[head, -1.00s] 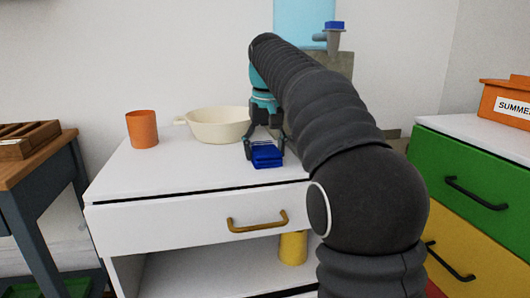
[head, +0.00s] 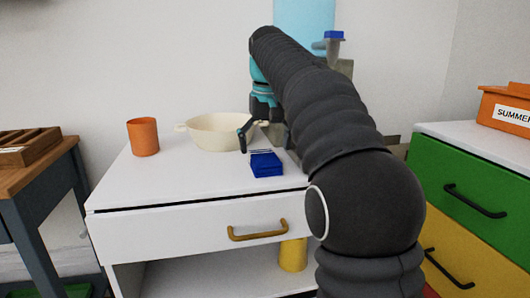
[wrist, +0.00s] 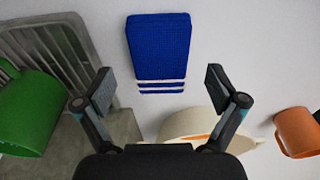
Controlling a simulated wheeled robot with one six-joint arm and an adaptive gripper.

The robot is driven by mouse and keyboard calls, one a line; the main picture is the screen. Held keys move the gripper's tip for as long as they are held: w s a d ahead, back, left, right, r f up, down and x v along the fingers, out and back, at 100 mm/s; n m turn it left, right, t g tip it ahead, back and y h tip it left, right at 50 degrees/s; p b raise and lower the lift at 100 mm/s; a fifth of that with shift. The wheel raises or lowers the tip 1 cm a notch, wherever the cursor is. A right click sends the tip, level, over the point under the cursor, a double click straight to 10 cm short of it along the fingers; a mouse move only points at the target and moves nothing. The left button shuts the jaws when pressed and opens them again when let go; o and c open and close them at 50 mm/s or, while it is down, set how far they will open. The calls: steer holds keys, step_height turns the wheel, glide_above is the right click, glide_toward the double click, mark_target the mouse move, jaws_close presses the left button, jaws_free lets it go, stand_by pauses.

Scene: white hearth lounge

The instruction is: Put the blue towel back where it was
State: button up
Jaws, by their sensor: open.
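The blue towel (head: 266,163) lies folded on the white cabinet top (head: 185,180), near its front right part. In the wrist view the towel (wrist: 160,50) shows whole, with white stripes at one end, ahead of the fingertips. My gripper (wrist: 160,88) is open and empty, with a clear gap between its fingers and the towel. In the head view my gripper (head: 258,140) is just behind and above the towel, partly hidden by my arm.
A cream bowl (head: 218,132) and an orange cup (head: 142,137) stand on the cabinet top. The wrist view shows a green cup (wrist: 30,110) by a grey rack (wrist: 60,45). A green and yellow drawer unit (head: 470,185) stands right. The cabinet top's front left is clear.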

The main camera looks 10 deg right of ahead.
mark_target(267, 160)
step_height(267, 160, up, 9)
steer(key=s+p, duration=0.1)
steer(key=p, duration=0.2)
steer(key=shift+f, duration=0.15)
steer(key=s+f+t, duration=0.4)
steer(key=s+f, duration=2.1)
steer(key=s, duration=0.3)
steer(key=shift+s+f, duration=0.2)
steer(key=shift+s, duration=0.2)
